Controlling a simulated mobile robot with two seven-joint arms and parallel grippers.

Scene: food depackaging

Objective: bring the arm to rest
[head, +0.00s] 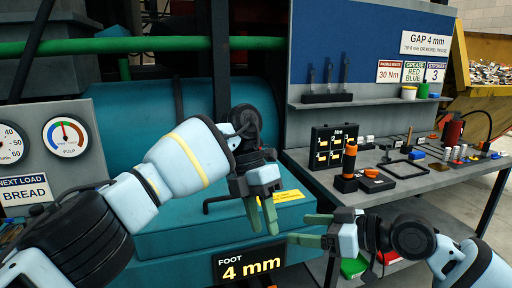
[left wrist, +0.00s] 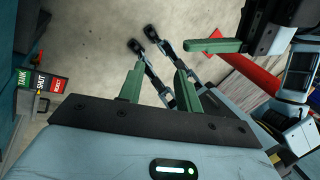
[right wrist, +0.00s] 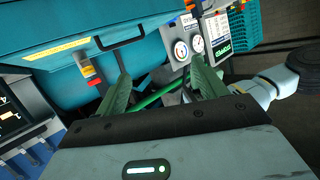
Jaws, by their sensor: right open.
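My left gripper (head: 263,229) hangs in the middle of the head view, fingers pointing down in front of the teal machine. Its two green fingers stand apart with nothing between them in the left wrist view (left wrist: 158,78). My right gripper (head: 300,228) is at the lower right of the head view, fingers pointing left towards the left gripper. Its fingers are spread and empty, as the right wrist view (right wrist: 160,72) also shows. The two grippers are close together but apart. Neither touches anything that I can see.
The teal machine (head: 170,240) with a "4 mm" foot sign (head: 248,265) lies behind and below the grippers. A grey workbench (head: 430,182) stands at the right, holding an orange-topped tool (head: 350,160), a black case (head: 333,147) and small parts. A gauge panel (head: 75,150) is at the left.

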